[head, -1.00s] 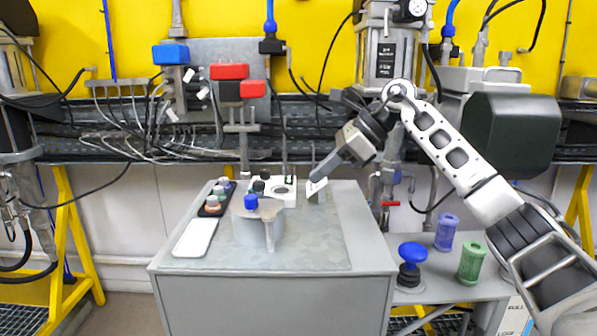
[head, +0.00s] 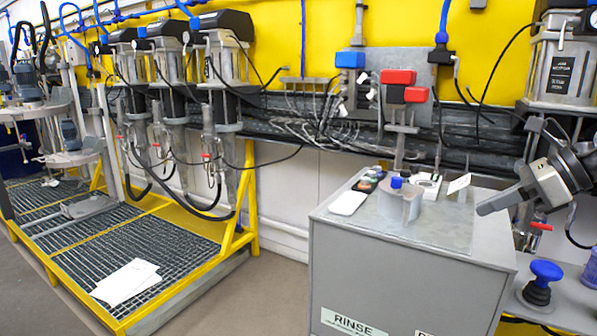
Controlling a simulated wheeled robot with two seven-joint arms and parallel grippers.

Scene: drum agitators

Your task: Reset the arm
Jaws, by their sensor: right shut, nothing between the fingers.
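My right gripper (head: 484,209) comes in from the right edge of the head view, above the right side of the grey rinse cabinet (head: 400,275). Its dark fingers are closed together and hold nothing. A small white card (head: 459,184) stands just behind the fingertips on the cabinet top. A grey block with a blue knob (head: 397,183) stands left of the gripper, apart from it. My left gripper is out of view.
A white tray (head: 348,203) and small coloured caps (head: 368,182) lie on the cabinet top. A blue-topped plunger (head: 546,271) stands on the right shelf. Agitators (head: 224,65) stand behind a yellow-framed grating (head: 140,245) with papers (head: 127,282). Grey floor (head: 255,290) is clear between.

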